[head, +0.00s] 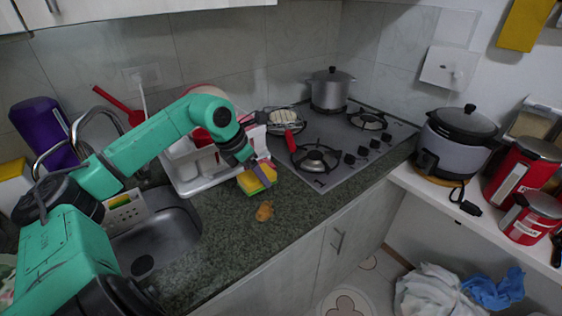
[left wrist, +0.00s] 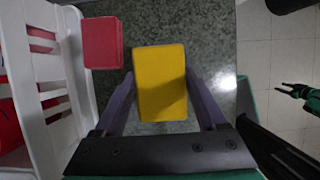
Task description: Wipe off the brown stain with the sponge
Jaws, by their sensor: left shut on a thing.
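The sponge (head: 249,184) is yellow with a green layer. My left gripper (head: 260,171) is shut on it, with one purple finger on each side. The sponge's yellow face (left wrist: 160,84) fills the middle of the left wrist view. I cannot tell whether the sponge touches the counter. The brown stain (head: 265,211) is a small orange-brown patch on the dark speckled counter (head: 235,240), just in front of the sponge in the head view. I do not see the stain in the left wrist view. Part of my right gripper (left wrist: 291,90) shows at that view's right edge; its jaw state is unclear.
A white dish rack (head: 190,187) stands left of the sponge. The sink (head: 160,240) is at the left, the gas hob (head: 335,150) at the back right. A red block (left wrist: 102,42) lies beside the sponge in the left wrist view. Counter around the stain is clear.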

